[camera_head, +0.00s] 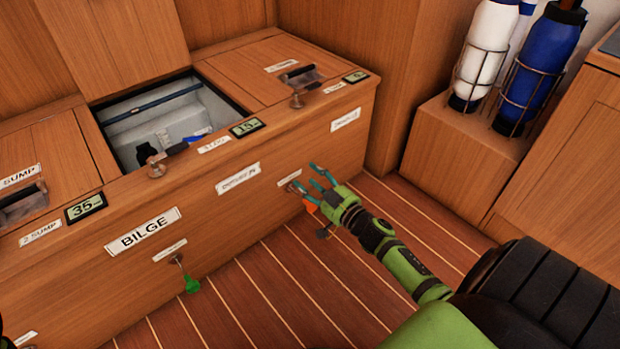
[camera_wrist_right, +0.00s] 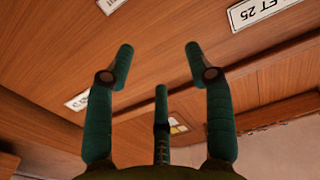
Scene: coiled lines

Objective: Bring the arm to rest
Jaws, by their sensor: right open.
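My right arm (camera_head: 405,262), green and black, reaches from the lower right toward the front face of the wooden bilge cabinet (camera_head: 225,225). My right gripper (camera_head: 305,178) is open beside a small label on that face. In the wrist view, the fingers of the right gripper (camera_wrist_right: 160,58) are spread, with nothing between them. Whether a fingertip touches the cabinet cannot be told. An orange piece (camera_head: 310,206) shows just below the gripper, partly hidden by it. My left gripper is not in view.
A green pull handle (camera_head: 191,284) hangs from the cabinet front below the BILGE label (camera_head: 143,231). An open hatch (camera_head: 170,118) is in the cabinet top. White and blue bottles (camera_head: 537,70) stand in wire holders at the upper right. The striped floor (camera_head: 280,290) is clear.

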